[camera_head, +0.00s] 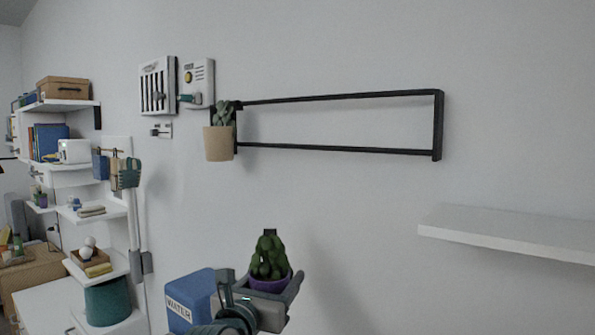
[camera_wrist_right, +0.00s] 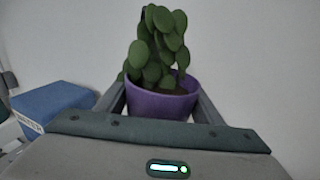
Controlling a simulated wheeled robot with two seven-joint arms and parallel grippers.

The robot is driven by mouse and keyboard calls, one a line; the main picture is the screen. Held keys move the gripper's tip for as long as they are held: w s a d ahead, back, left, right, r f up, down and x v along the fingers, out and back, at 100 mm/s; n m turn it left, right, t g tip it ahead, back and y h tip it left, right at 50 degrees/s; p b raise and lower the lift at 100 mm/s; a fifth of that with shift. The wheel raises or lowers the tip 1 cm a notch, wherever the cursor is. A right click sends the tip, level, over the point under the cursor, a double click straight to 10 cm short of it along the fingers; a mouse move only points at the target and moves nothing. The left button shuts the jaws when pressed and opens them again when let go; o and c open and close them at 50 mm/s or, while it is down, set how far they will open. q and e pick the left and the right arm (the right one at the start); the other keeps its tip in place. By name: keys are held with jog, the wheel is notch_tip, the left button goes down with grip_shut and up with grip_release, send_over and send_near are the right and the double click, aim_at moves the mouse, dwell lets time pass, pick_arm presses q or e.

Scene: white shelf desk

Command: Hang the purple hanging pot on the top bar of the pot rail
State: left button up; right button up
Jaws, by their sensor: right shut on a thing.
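The purple hanging pot (camera_head: 268,282) holds a green leafy plant and sits between the fingers of my right gripper (camera_head: 270,296), low in the middle of the head view. The purple pot (camera_wrist_right: 163,102) also shows upright in the right wrist view, with a gripper finger on each side. A dark hook piece shows just above the plant in the head view. The black pot rail (camera_head: 340,97) is on the wall, above and to the right of the held pot and clear of it. Its top bar slants slightly. My left gripper is not in view.
A tan pot (camera_head: 219,144) with a plant hangs at the rail's left end. A blue WATER box (camera_head: 192,298) stands left of my right gripper. A white shelf (camera_head: 510,233) juts out at the right. Most of the rail's top bar is free.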

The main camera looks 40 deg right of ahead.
jog(key=s+r+m+g+h, duration=0.1)
jog(key=r+g, duration=0.3)
jog(key=r, duration=0.6)
jog(key=s+d+r+m+g+h, duration=0.1)
jog(key=r+m+g, duration=0.3)
jog(key=r, duration=0.7)
jog(key=s+r+m+g+h+p, duration=0.1)
jog(key=s+r+m+g, duration=0.2)
jog(key=r, duration=0.7)
jog(key=shift+s+d+r+g, duration=0.15)
jog(key=shift+s+r+g, duration=0.15)
jog(key=shift+g, duration=0.3)
jog(key=shift+d, duration=0.15)
jog(key=w+d+f, duration=0.2)
jog(key=d, duration=0.6)
jog(key=shift+w+f, duration=0.25)
jog(key=shift+f, duration=0.05)
jog(key=shift+d, duration=0.1)
